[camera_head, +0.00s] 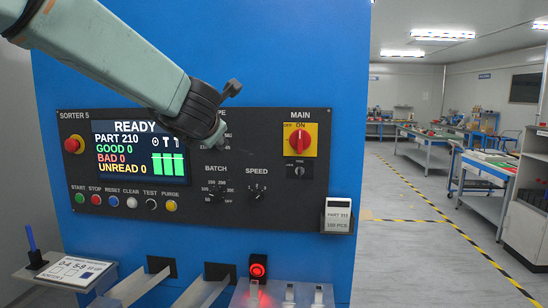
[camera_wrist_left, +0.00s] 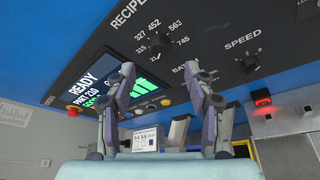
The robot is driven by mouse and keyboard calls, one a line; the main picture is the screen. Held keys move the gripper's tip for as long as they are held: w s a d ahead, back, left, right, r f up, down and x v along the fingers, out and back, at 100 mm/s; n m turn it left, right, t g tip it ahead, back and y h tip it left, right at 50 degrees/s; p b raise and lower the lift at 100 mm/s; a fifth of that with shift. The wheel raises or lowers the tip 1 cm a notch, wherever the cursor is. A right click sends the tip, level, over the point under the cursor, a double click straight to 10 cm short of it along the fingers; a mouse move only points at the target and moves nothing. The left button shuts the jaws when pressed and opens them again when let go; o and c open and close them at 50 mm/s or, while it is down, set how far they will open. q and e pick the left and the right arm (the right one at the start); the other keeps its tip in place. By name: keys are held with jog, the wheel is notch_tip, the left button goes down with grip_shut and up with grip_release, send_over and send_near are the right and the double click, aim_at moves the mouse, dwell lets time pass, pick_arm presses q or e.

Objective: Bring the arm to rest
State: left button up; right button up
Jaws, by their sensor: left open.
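My left arm (camera_head: 110,52) reaches in from the upper left, in front of the sorter's black panel (camera_head: 255,190). Its wrist covers much of the recipe dial in the head view. In the left wrist view, my left gripper (camera_wrist_left: 161,75) is open, its two fingers apart with nothing between them. The recipe knob (camera_wrist_left: 160,43) shows beyond the fingertips; contact is not visible. The screen (camera_head: 139,152) reads READY, PART 210, with good, bad and unread at 0. The red main switch (camera_head: 299,141) is upright at ON. My right gripper is not in view.
The batch knob (camera_head: 216,191) and speed knob (camera_head: 257,192) are below the wrist. A row of buttons (camera_head: 112,201) and a red stop knob (camera_head: 73,145) are on the left. A red lamp (camera_head: 258,268) glows below. Open floor (camera_head: 400,255) lies to the right.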

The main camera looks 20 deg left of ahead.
pick_arm(q)
jog(key=s+d+f+m+g+h+b, duration=0.1)
jog(key=d+f+m+b, duration=0.1)
jog(key=f+m, duration=0.65)
jog(key=s+d+f+m+h+b, duration=0.1)
jog(key=s+d+f+m+b, duration=0.15)
jog(key=f+m, duration=0.6)
jog(key=d+f+m+g+h+b, duration=0.15)
jog(key=f+m, duration=0.35)
jog(key=f, duration=0.8)
jog(key=s+d+f+m+g+h+b, duration=0.1)
jog(key=s+d+f+m, duration=0.15)
jog(key=f, duration=0.35)
jog(key=s+d+f+m+b, duration=0.1)
jog(key=s+f+m, duration=0.1)
jog(key=s+f, duration=0.35)
jog(key=s+d+f+m+g+h+b, duration=0.1)
jog(key=s+f+m, duration=0.1)
jog(key=f, duration=0.5)
jog(key=s+d+f+m+g+b, duration=0.2)
jog(key=s+f+g+b, duration=0.2)
jog(key=s+f, duration=0.9)
jog(key=s+d+f+m+g+h+b, duration=0.1)
jog(key=s+f+g+b, duration=0.3)
jog(key=s+f, duration=1)
jog(key=shift+s+d+m+b, duration=0.6)
jog(key=shift+s+m, duration=0.15)
jog(key=shift+s, duration=0.3)
jog(key=shift+f, duration=0.1)
